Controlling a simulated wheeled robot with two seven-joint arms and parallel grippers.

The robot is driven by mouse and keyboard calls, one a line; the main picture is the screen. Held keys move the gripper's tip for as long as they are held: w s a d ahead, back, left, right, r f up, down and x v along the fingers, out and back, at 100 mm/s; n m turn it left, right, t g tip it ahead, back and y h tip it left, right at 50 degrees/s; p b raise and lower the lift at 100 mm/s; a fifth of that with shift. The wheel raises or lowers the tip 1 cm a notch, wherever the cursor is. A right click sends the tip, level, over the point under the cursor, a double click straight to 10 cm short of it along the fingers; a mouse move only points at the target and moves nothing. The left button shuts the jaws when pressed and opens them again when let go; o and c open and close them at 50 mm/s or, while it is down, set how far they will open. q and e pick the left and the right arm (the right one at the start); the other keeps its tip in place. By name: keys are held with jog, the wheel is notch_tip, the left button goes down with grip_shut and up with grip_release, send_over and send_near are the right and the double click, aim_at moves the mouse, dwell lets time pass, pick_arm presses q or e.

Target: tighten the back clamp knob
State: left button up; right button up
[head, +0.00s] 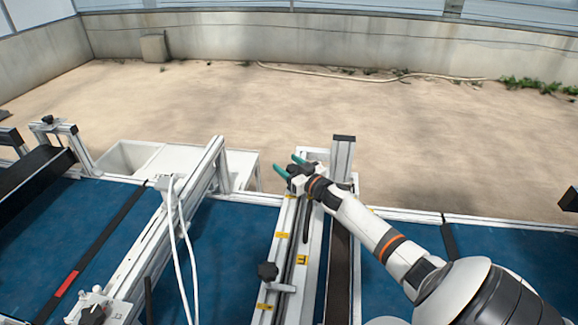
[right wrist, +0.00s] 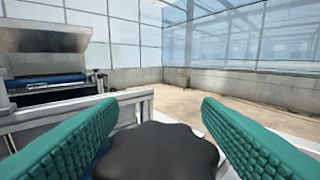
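The back clamp knob (right wrist: 157,152) is a black, lobed knob low in the middle of the right wrist view. It sits between the two green ribbed fingers of my right gripper (right wrist: 159,103). The fingers are spread on either side of it, with a narrow gap showing at the left; contact at the right is not clear. In the head view my right gripper (head: 289,165) is at the back end of the rail with yellow labels, and the knob there is hard to tell from the dark gripper. My left gripper is not in view.
An upright post (head: 343,152) stands just right of my gripper. A white tray (head: 130,157) lies behind the blue belt (head: 215,240). White cables (head: 178,235) hang over the left rail.

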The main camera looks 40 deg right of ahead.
jog(key=shift+r, duration=0.1)
notch_tip(320, 180, up, 10)
jog(key=b, duration=0.1)
jog(key=shift+b, duration=0.35)
jog(key=shift+f, duration=0.25)
